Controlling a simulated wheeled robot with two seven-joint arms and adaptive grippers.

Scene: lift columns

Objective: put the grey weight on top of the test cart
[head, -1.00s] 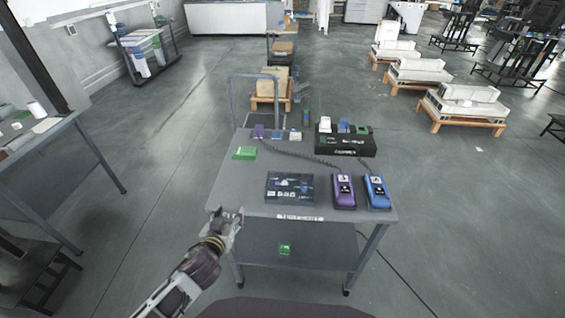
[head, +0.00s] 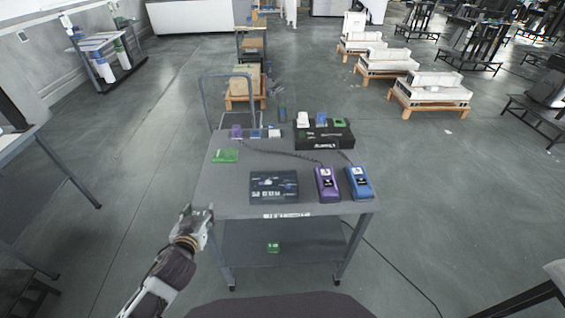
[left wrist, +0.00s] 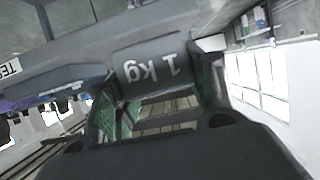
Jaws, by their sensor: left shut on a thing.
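The test cart (head: 225,192) stands in front of me in the head view, a grey two-shelf cart with a label on its front edge. My left gripper (head: 197,213) is at its front left corner. In the left wrist view the gripper (left wrist: 158,85) is shut on the grey weight (left wrist: 150,66), which is marked "1 kg". The cart's edge with part of its lettering shows behind the weight there. In the head view the weight cannot be made out clearly, and I cannot tell whether it touches the cart. My right gripper is not in view.
On the cart top are a dark flat box (head: 274,187), a purple meter (head: 327,184), a blue meter (head: 358,183), a green block (head: 225,156) and a black case (head: 325,136). A green box (head: 273,247) sits on the lower shelf. The front left top is bare.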

